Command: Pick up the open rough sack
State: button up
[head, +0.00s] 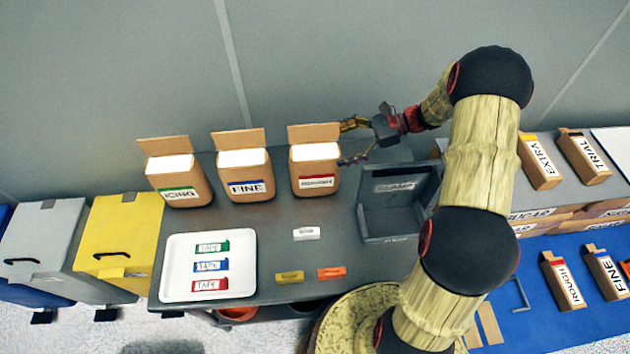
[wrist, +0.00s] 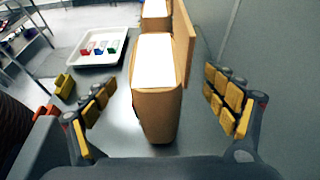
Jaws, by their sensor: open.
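The open rough sack (head: 315,168) stands upright on the grey table, its flap raised at the back, white powder at its top and a red-edged ROUGH label on its front. In the wrist view the sack (wrist: 158,110) stands ahead, between the spread fingers. My gripper (head: 352,143) is open and empty, just right of the sack in the head view. In the wrist view my gripper (wrist: 165,108) has one finger on each side of the sack, with visible gaps. The sack's far side is hidden.
The open FINE sack (head: 243,172) and ICING sack (head: 178,180) stand to the left. A white tray (head: 240,290) holds tape pieces. A grey bin (head: 392,222) stands right of the sack. A wall rises behind. Small coloured blocks lie in front.

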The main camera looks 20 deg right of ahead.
aim_at(315, 166)
jog(key=a+f+b, duration=0.2)
jog(key=f, duration=0.1)
jog(key=a+f+b, duration=0.2)
jog(key=f, duration=0.1)
jog(key=a+f+b, duration=0.2)
jog(key=a+b, duration=0.1)
jog(key=shift+w+a+f, duration=0.1)
jog(key=shift+w+f, duration=0.25)
jog(key=shift+f, duration=0.05)
jog(key=c, duration=0.4)
jog(key=c, duration=1.7)
jog(key=shift+w+r, duration=0.1)
jog(key=shift+c, duration=0.5)
jog(key=shift+r, duration=0.1)
